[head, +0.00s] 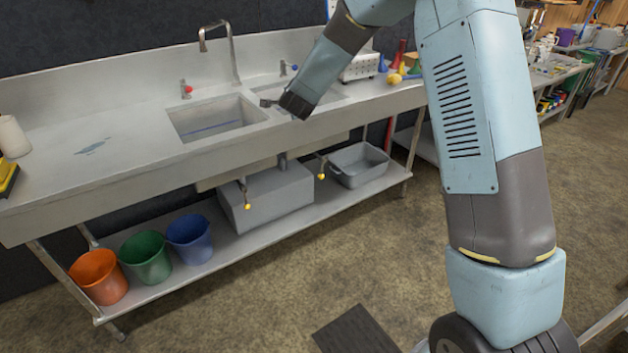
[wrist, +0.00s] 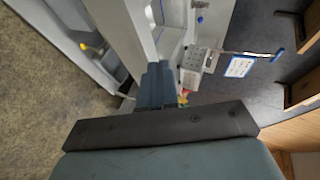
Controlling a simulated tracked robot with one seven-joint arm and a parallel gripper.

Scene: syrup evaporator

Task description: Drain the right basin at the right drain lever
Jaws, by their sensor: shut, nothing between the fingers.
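The right drain lever (head: 321,176) hangs below the sink's front in the head view, with a yellow knob at its end. The right basin (head: 333,97) is set in the steel counter above it, partly hidden by my arm. My gripper (head: 267,103) is shut and empty, over the counter between the two basins, above and apart from the lever. In the wrist view my gripper (wrist: 155,86) points toward the sink. A yellow knob (wrist: 83,46) shows there below the counter edge, but I cannot tell for certain which lever it belongs to.
The left basin (head: 215,118) and left drain lever (head: 247,206) are to the left. A grey tub (head: 358,165) and orange, green and blue buckets (head: 190,240) stand on the lower shelf. The counter's front edge (head: 120,202) overhangs the levers. The floor in front is mostly clear.

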